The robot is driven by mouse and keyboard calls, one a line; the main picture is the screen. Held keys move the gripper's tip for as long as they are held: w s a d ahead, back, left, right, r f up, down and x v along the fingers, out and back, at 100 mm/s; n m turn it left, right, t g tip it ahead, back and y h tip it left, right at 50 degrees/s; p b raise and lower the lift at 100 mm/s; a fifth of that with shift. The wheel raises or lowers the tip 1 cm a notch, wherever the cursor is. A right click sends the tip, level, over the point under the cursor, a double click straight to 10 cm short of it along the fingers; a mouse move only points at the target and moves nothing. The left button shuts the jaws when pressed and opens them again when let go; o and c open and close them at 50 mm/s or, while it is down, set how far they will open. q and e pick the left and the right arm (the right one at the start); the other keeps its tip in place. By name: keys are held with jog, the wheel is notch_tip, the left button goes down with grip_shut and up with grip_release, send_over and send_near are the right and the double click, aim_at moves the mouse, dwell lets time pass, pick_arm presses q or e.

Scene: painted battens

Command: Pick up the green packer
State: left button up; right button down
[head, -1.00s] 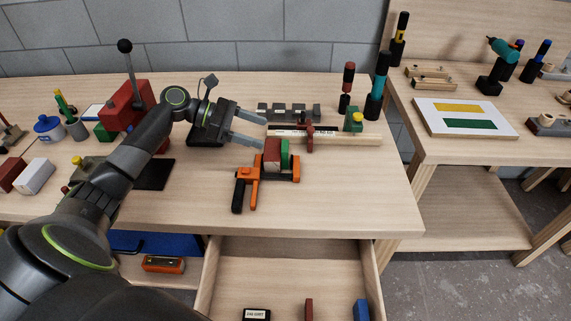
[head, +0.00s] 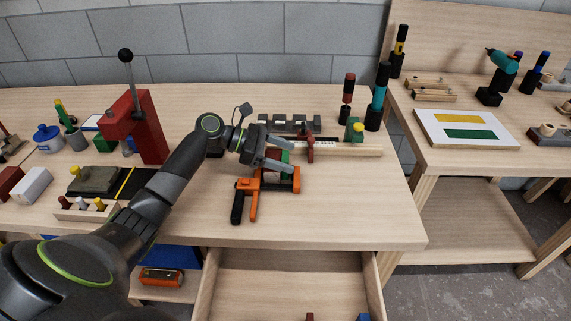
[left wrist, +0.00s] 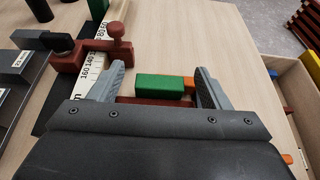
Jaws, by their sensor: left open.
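The green packer (head: 285,156) is a small green block beside a dark red block (head: 270,174), at the orange clamp (head: 252,186) on the bench. In the left wrist view the green packer (left wrist: 160,88) lies between the two fingers, with a gap on each side. The red block (left wrist: 150,101) shows just behind it, nearer the gripper body. My left gripper (head: 291,156) is open above the clamp, its fingers partly covering both blocks in the head view. My right gripper is not in view.
A ruler strip and a batten (head: 350,149) with a dark red clamp (head: 310,143) lie just behind. Several dark grey blocks (head: 290,122) stand in a row farther back. An open drawer (head: 285,285) juts out below the front edge. The bench is clear right of the orange clamp.

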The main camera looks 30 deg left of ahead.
pick_arm(q)
jog(key=c, duration=1.1)
jog(key=shift+o, duration=0.2)
